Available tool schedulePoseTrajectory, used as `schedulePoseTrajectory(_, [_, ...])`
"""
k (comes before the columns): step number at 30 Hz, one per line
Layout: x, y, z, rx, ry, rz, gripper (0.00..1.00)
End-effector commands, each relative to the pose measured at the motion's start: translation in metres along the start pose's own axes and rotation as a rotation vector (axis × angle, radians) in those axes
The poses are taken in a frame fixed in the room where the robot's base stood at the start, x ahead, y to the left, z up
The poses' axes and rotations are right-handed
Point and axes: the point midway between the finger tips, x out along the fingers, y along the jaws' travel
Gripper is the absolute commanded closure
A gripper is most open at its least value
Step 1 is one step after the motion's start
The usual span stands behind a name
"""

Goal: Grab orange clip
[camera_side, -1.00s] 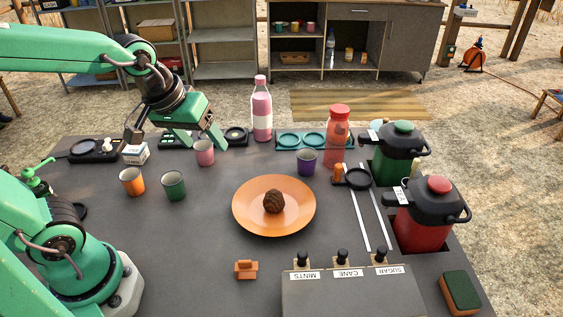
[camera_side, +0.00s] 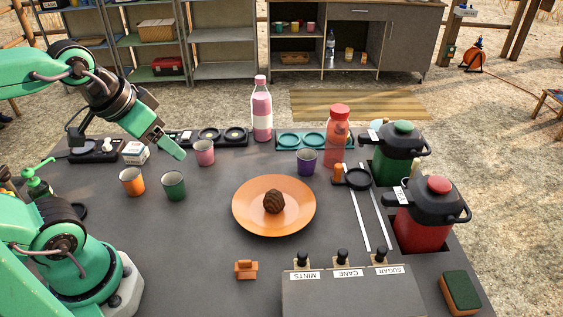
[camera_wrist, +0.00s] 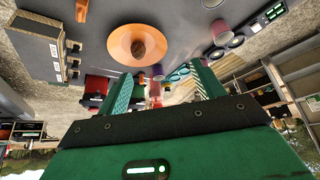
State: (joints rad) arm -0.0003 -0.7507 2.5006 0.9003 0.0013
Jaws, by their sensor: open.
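The orange clip (camera_side: 246,269) lies on the dark table, in front of the orange plate and left of the labelled dispenser box. In the wrist view the clip (camera_wrist: 82,10) appears to sit at the upper left edge, small and partly unclear. My gripper (camera_side: 170,146) hangs above the table's far left, near the pink cup, well away from the clip. In the wrist view its two green fingers (camera_wrist: 163,88) stand apart with nothing held between them.
The orange plate (camera_side: 250,220) holds a brown ball (camera_side: 273,202). The dispenser box (camera_side: 345,295) stands right of the clip. Orange (camera_side: 132,182), green (camera_side: 174,186), pink (camera_side: 205,153) and purple (camera_side: 307,162) cups stand farther back. The table left of the clip is clear.

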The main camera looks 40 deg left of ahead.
Motion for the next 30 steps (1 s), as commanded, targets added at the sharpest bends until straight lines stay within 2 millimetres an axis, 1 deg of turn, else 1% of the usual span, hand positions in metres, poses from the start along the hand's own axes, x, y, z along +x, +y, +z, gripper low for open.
schedulePoseTrajectory(10, [0.0, 0.0001, -0.0003, -0.001, 0.0, 0.0, 0.33])
schedulePoseTrajectory(14, [0.0, 0.0001, -0.0003, -0.001, 0.0, 0.0, 0.58])
schedulePoseTrajectory(15, [0.0, 0.0001, -0.0003, -0.001, 0.0, 0.0, 0.66])
schedulePoseTrajectory(16, [0.0, 0.0001, -0.0003, -0.001, 0.0, 0.0, 0.67])
schedulePoseTrajectory(26, [0.001, 0.0011, -0.0006, 0.004, -0.003, 0.002, 0.67])
schedulePoseTrajectory(30, [0.0067, 0.0063, -0.0021, 0.029, -0.023, 0.013, 0.67])
